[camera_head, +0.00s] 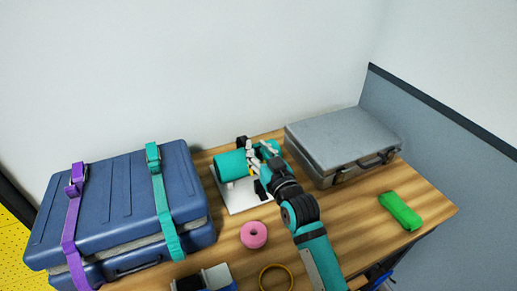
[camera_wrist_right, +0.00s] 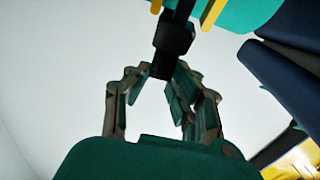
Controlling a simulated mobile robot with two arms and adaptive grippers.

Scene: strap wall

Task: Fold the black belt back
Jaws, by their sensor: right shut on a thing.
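A teal cylinder (camera_head: 229,166) lies on a white base plate (camera_head: 240,203) at the back middle of the table. The black belt (camera_wrist_right: 171,42) hangs beside the teal body in the right wrist view, with a thick black end piece. My right gripper (camera_wrist_right: 160,74) is shut on that end, its fingertips close around it. In the head view the right gripper (camera_head: 252,155) is at the cylinder's right end and hides much of the belt there. My left gripper is in neither view.
A blue suitcase (camera_head: 110,205) with purple and teal straps stands left. A grey case (camera_head: 340,138) stands right, near a green bundle (camera_head: 401,211). A pink roll (camera_head: 254,235), a yellow ring (camera_head: 276,279) and an open box (camera_head: 216,278) lie in front.

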